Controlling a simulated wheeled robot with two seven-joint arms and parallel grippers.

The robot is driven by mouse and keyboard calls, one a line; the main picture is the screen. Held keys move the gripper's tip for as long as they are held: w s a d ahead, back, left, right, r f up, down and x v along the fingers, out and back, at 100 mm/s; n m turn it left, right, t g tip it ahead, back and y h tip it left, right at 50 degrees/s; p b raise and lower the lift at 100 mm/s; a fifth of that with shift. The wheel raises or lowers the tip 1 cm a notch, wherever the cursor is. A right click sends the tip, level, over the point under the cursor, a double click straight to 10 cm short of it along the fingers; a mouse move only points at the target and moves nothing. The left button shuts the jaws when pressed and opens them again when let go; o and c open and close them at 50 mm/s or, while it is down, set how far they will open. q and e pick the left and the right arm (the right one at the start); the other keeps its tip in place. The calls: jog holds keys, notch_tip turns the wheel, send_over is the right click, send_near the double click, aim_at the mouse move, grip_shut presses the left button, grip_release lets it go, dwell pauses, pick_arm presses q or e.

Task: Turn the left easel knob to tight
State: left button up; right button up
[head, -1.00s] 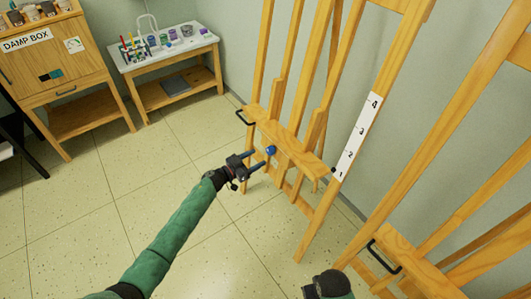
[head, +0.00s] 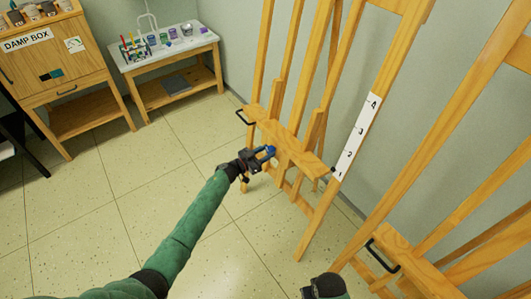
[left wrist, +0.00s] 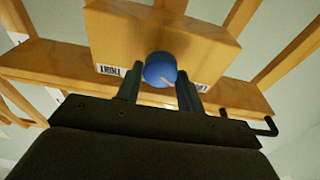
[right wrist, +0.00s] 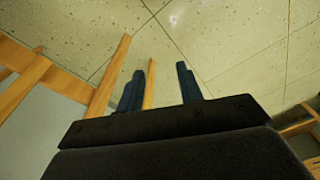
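The blue easel knob (left wrist: 160,70) sits on the front of the left easel's wooden ledge (left wrist: 115,28). A pale pointer line on it points toward the lower right in the left wrist view. A white label (left wrist: 120,73) lies left of the knob, its word upside down. A second label, on the right, is mostly hidden by a finger. My left gripper (head: 264,154) is at the knob, with its open fingers on either side of it; gripping contact is not visible. My right gripper (right wrist: 160,90) is open and empty above the floor.
The left easel (head: 318,210) carries a numbered white strip (head: 357,138). Another easel (head: 400,255) stands at the right. The damp box (head: 50,65) and a low table (head: 165,60) with art supplies stand at the back left. The floor between is clear.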

pick_arm(q)
jog(key=shift+c, duration=0.7)
